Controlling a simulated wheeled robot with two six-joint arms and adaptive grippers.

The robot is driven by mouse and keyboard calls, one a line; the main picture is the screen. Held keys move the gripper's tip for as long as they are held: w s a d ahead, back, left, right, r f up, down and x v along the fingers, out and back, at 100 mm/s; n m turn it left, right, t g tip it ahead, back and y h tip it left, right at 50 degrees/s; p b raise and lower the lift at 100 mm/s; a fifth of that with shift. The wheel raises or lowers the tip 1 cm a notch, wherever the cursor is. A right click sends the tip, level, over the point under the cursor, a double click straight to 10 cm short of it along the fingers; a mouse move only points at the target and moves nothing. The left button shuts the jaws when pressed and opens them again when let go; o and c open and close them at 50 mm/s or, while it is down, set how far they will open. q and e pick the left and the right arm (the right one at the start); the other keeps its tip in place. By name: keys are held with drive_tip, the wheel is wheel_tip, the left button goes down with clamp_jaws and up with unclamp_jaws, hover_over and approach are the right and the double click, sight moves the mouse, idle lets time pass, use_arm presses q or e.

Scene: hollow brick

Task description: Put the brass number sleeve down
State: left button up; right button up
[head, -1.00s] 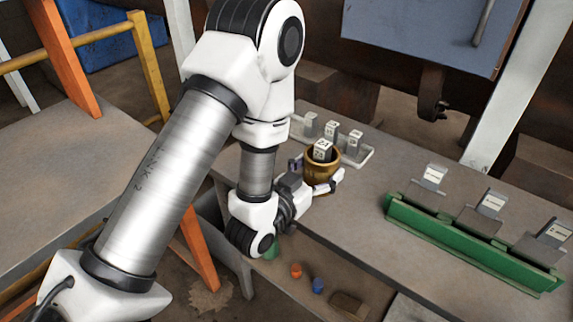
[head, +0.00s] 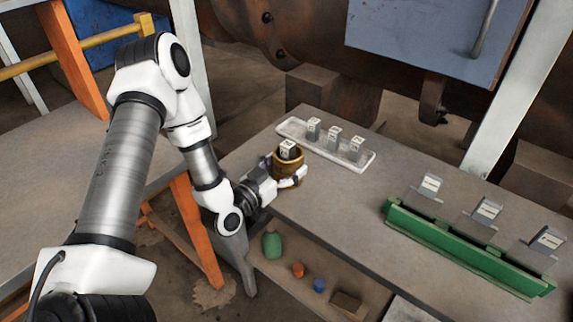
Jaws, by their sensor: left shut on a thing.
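The brass number sleeve (head: 288,171) is a round, upright brass-brown cup near the left end of the grey bench. A pale block with a dark marking (head: 289,149) pokes out of its top. My left gripper (head: 284,176) reaches in from the left and is shut on the sleeve; a white finger lies across its front right side. The arm and gripper hide part of its lower left. I cannot tell whether its base touches the bench. My right gripper is not in view.
A pale tray (head: 364,164) with three upright grey blocks (head: 334,139) lies just behind and right of the sleeve. A green rack (head: 460,250) with three labelled grey pieces stands at right. Bare bench (head: 345,205) lies between. A shelf below holds small items, including a green bottle (head: 271,245).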

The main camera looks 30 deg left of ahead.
use_arm(q)
drive_tip(key=shift+w+f, duration=0.15)
drive_tip(key=shift+f, duration=0.15)
drive_tip(key=o, duration=1.5)
drive_tip(key=shift+f, duration=0.15)
